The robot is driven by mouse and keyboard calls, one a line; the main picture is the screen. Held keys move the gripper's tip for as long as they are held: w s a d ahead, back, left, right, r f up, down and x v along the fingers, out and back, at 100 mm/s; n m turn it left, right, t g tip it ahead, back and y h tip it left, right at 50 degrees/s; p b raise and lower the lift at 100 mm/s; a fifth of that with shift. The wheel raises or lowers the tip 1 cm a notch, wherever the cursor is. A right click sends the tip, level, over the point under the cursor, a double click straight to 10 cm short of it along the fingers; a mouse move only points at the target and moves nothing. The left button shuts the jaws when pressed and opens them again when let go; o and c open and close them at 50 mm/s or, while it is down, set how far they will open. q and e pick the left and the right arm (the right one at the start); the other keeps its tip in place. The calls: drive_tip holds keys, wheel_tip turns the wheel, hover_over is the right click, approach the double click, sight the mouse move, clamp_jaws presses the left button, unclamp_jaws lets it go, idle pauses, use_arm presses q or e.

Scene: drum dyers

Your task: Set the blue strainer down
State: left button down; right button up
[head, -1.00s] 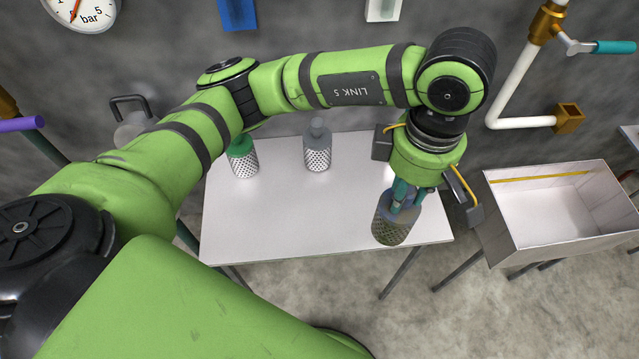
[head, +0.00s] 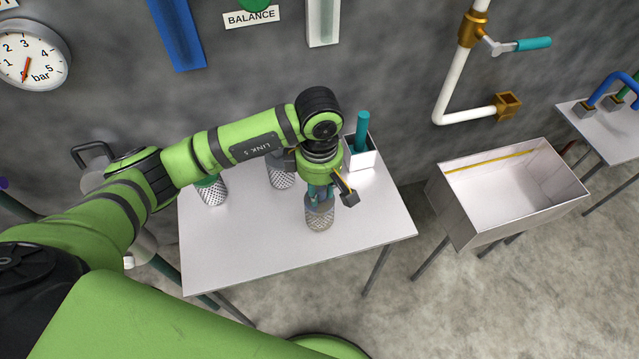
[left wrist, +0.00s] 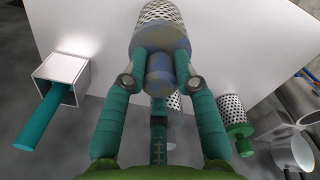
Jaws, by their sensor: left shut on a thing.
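My left gripper (head: 320,194) is shut on a strainer with a blue-grey top and a perforated metal body (head: 320,216). It holds the strainer upright by the top, over the middle-right of the white table (head: 250,250). In the left wrist view the two teal fingers of the gripper (left wrist: 158,72) close on the blue-grey neck of the strainer (left wrist: 160,45). I cannot tell whether its base touches the table. My right gripper is not in view.
A green-topped strainer (head: 211,191) and a grey strainer (head: 281,177), partly hidden by my arm, stand at the table's back left. A white box (head: 362,158) with a teal rod stands at the back right. A basin (head: 515,195) is further right. The table's front is clear.

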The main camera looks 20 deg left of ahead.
use_arm(q)
drive_tip(key=shift+f, duration=0.2)
drive_tip(key=shift+f+b, duration=0.2)
drive_tip(key=shift+b, duration=0.1)
drive_tip(key=c, duration=1)
unclamp_jaws()
drive_tip(key=shift+o, duration=0.2)
drive_tip(key=shift+r, duration=0.1)
